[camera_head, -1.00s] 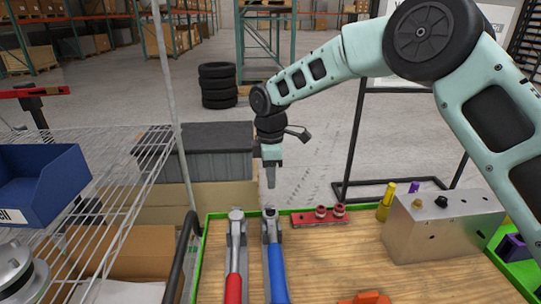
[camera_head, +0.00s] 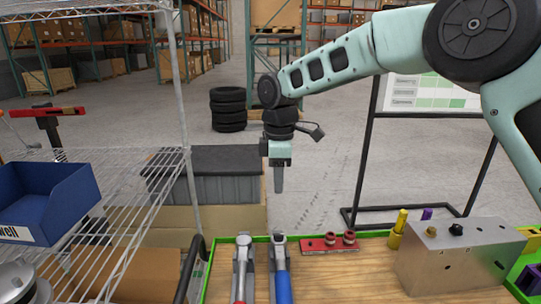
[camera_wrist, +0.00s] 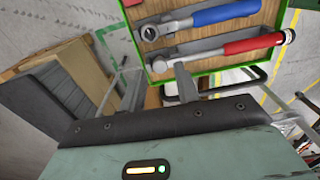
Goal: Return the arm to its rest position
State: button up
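My gripper (camera_head: 279,185) hangs pointing down past the far edge of the workbench, above and beyond the tool heads. It holds nothing that I can see. Its fingers (camera_wrist: 185,82) show as one narrow grey piece, so I cannot tell whether they are open or shut. My arm reaches in from the upper right. A red-handled wrench (camera_head: 239,281) and a blue-handled wrench (camera_head: 283,286) lie side by side in grey holders on the bench. The wrist view shows the red-handled wrench (camera_wrist: 253,43) and blue-handled wrench (camera_wrist: 225,13) too.
The green-edged wooden bench (camera_head: 345,284) carries a red strip with knobs (camera_head: 328,243) and a metal block (camera_head: 455,258). A wire shelf (camera_head: 150,210) with a blue bin (camera_head: 45,200) stands left. A whiteboard frame stands right.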

jog(key=s+d+r+m, duration=0.1)
jog(key=s+d+m, duration=0.15)
jog(key=s, duration=1.05)
jog(key=s+d+m, duration=0.1)
jog(key=s+m, duration=0.3)
jog(key=s, duration=0.9)
jog(key=s+d+f+m, duration=0.2)
jog(key=s+d, duration=0.4)
jog(key=s, duration=0.3)
jog(key=shift+s+d+f+m, duration=0.25)
jog(key=shift+f+m, duration=0.15)
jog(key=shift+m, duration=0.35)
